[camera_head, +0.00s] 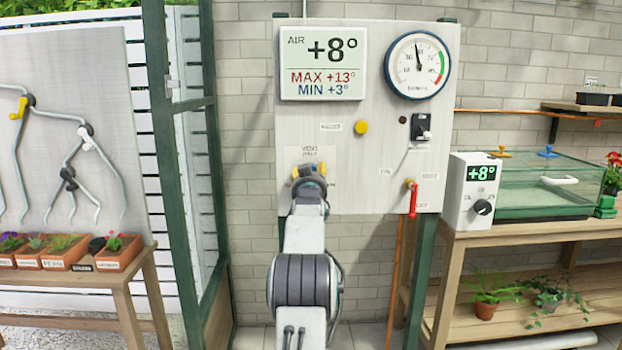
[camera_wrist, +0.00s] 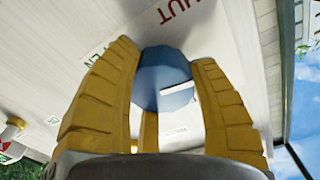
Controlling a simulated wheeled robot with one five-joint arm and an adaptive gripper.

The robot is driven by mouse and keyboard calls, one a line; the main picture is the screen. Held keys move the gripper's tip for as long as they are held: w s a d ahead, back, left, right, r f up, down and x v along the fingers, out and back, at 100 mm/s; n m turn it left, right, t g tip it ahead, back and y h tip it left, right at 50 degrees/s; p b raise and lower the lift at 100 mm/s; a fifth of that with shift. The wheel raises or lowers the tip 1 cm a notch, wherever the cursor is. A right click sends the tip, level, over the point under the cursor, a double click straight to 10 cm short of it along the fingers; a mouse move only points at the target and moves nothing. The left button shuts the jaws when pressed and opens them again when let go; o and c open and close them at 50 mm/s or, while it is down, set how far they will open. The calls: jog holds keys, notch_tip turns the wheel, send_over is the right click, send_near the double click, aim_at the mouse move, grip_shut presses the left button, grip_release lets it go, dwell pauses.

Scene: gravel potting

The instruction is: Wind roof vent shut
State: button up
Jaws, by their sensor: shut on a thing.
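My gripper (camera_head: 310,172) is at the grey-white wall panel (camera_head: 350,190), in front of a small plate with a label I cannot fully read. In the wrist view its yellow fingers (camera_wrist: 168,62) are closed around a blue knob (camera_wrist: 160,78) with a white mark pointing to the right. A red label ending in "HUT" (camera_wrist: 178,12) is beyond the knob, and a green label, partly hidden by the left finger, reads "EN" (camera_wrist: 95,55). In the head view my gripper hides the knob. I cannot pick out the roof vent itself.
The panel also carries a display (camera_head: 323,64) reading +8°, a round dial (camera_head: 417,64), a yellow button (camera_head: 361,127), a black switch (camera_head: 421,128) and a red-handled valve (camera_head: 412,198). A glass case (camera_head: 548,185) stands on the right bench. Potted plants line the left table (camera_head: 75,270).

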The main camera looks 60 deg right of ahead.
jog(key=shift+w+f+n, duration=0.2)
jog(key=shift+f+n, duration=0.25)
jog(key=shift+n, duration=0.25)
jog(key=o, duration=0.9)
jog(key=shift+w+a, duration=0.1)
jog(key=o, duration=0.3)
jog(key=shift+r, duration=0.1)
jog(key=shift+r, duration=0.15)
jog(key=shift+s, duration=0.2)
jog(key=v, duration=1.1)
jog(key=shift+a, duration=0.4)
